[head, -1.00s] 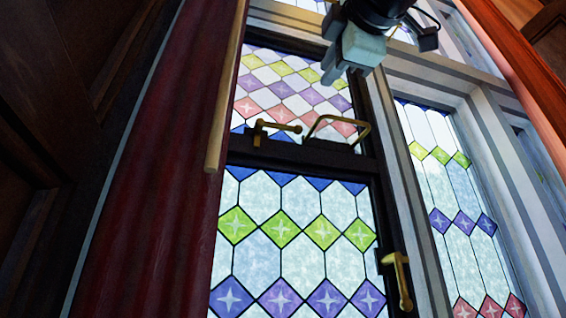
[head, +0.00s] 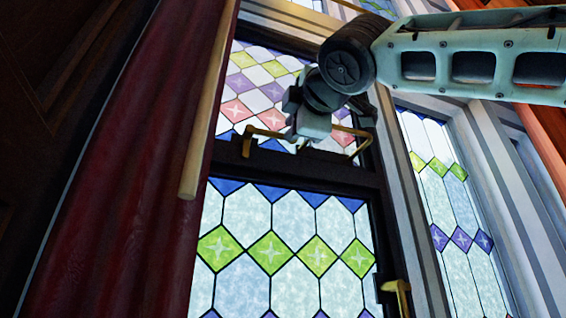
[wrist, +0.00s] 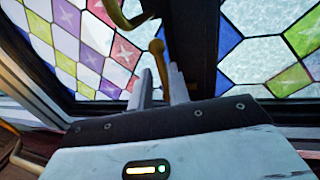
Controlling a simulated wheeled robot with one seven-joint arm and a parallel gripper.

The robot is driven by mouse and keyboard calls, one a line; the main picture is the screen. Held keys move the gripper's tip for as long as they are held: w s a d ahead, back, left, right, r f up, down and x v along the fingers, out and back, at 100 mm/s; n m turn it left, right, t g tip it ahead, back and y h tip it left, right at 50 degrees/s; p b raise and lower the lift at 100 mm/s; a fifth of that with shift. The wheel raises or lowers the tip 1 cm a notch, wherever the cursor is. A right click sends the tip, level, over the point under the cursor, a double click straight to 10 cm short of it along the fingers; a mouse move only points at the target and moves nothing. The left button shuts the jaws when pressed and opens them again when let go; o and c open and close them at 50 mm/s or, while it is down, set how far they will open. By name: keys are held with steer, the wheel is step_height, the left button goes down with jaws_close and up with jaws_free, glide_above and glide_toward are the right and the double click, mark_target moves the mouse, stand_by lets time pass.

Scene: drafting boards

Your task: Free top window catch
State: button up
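The top window catch (head: 262,132) is a brass lever on the dark rail between the upper and lower panes. In the wrist view, the catch's rounded brass end (wrist: 157,47) and shaft appear between the two fingers of my gripper (wrist: 160,88). The fingers are apart, with a gap visible beside the shaft. I cannot tell whether either finger touches it.
A lower brass catch (head: 398,290) is on the right frame. A red curtain (head: 130,170) and wooden pole (head: 208,110) stand at left.

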steer(key=shift+p+x, duration=1.45)
steer(key=shift+x, duration=1.5)
steer(key=shift+c, duration=0.4)
jaws_close()
